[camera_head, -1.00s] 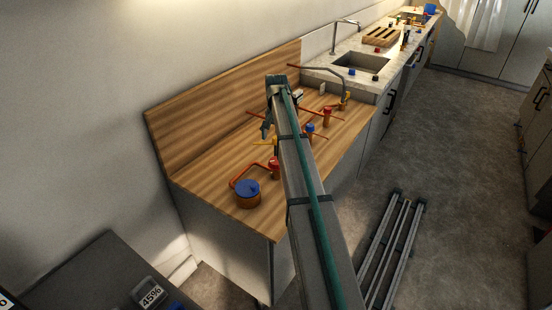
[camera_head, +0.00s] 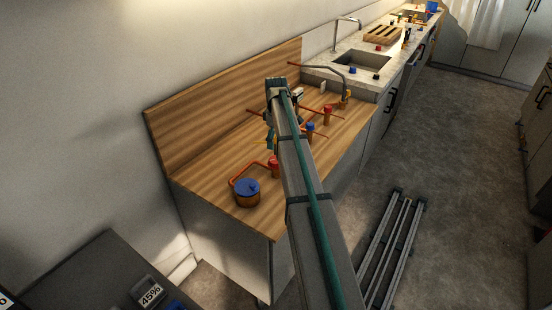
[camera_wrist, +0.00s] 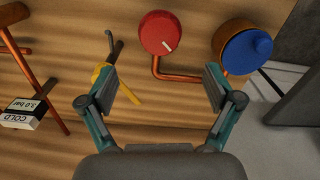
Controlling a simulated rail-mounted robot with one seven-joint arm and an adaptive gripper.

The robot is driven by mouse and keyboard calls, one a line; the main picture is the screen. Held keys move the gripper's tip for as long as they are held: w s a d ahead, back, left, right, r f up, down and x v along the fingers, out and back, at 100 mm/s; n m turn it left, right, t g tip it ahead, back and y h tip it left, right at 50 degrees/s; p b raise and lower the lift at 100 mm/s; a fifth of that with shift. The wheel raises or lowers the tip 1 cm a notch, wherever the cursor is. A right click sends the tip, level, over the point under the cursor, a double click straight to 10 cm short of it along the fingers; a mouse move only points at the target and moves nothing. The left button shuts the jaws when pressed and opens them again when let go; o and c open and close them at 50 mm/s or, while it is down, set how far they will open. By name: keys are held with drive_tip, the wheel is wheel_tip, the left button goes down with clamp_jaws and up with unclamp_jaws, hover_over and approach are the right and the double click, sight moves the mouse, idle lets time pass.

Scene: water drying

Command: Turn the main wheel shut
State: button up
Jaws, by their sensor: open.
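A red round wheel (camera_wrist: 160,33) with a white mark sits on a copper pipe, and I take it for the main wheel. It stands at the top middle of the wrist view, beyond my fingertips and apart from them. In the head view the red wheel (camera_head: 273,161) is beside my arm, near the counter's front end. My gripper (camera_wrist: 160,86) is open and empty, its fingers spread wide over the wood. In the head view it is mostly hidden behind my arm. A yellow lever (camera_wrist: 103,72) lies close to the left finger, partly covered by it.
A blue-topped copper drum (camera_wrist: 243,47) stands right of the red wheel, joined by the copper pipe (camera_wrist: 180,76). Copper pipes and a gauge marked COLD 3.0 bar (camera_wrist: 22,112) are at left. The wooden counter (camera_head: 205,178) has bare room toward its back panel.

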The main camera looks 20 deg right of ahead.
sight(276, 160)
wheel_tip(276, 160, down, 10)
drive_tip(key=p, duration=0.3)
drive_tip(key=shift+r, duration=0.2)
drive_tip(key=shift+c, duration=0.2)
drive_tip(key=c, duration=1.1)
